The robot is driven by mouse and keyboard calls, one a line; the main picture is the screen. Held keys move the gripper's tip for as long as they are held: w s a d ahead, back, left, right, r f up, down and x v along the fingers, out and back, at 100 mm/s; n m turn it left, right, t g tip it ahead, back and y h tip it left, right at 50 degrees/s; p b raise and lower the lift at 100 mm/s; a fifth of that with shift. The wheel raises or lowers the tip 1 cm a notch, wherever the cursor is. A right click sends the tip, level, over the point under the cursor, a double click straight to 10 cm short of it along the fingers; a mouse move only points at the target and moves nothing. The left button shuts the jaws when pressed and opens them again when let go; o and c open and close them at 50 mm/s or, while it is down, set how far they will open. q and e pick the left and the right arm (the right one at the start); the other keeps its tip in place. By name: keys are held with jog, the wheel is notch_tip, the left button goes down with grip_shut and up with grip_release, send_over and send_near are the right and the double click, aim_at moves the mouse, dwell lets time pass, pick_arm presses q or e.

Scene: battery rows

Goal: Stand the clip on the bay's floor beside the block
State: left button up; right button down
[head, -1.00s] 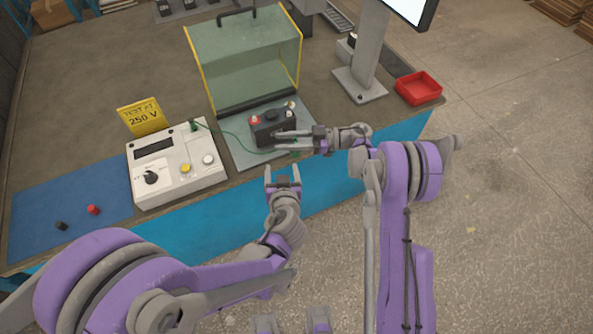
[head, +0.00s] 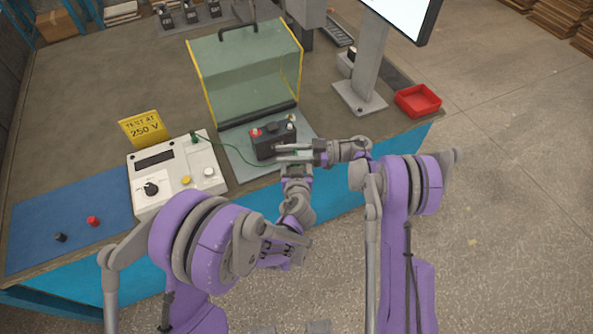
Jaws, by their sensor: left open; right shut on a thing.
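The black block (head: 262,147) with red and white caps stands on the grey floor of the bay (head: 240,170), in front of the raised glass guard. My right gripper (head: 280,153) is shut at the block's near right side, over the bay's front edge. A green lead (head: 232,151) runs from the tester to the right gripper's fingers. The clip itself is hidden or too small to make out there; the fingers appear to hold it. My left gripper (head: 297,172) is open just below the right one, its fingertips partly hidden; I cannot tell whether they touch.
The white tester (head: 175,175) with dial and yellow button stands left of the bay, a yellow 250 V sign (head: 144,128) behind it. The glass guard (head: 245,75) rises behind the block. A blue mat (head: 75,222) holds red and black caps. A red tray (head: 418,101) is at right.

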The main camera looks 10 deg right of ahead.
pick_arm(q)
jog(key=shift+w+f, duration=0.25)
jog(key=shift+w, duration=0.3)
grip_shut()
pick_arm(e)
jog(key=shift+c, duration=2.1)
grip_release()
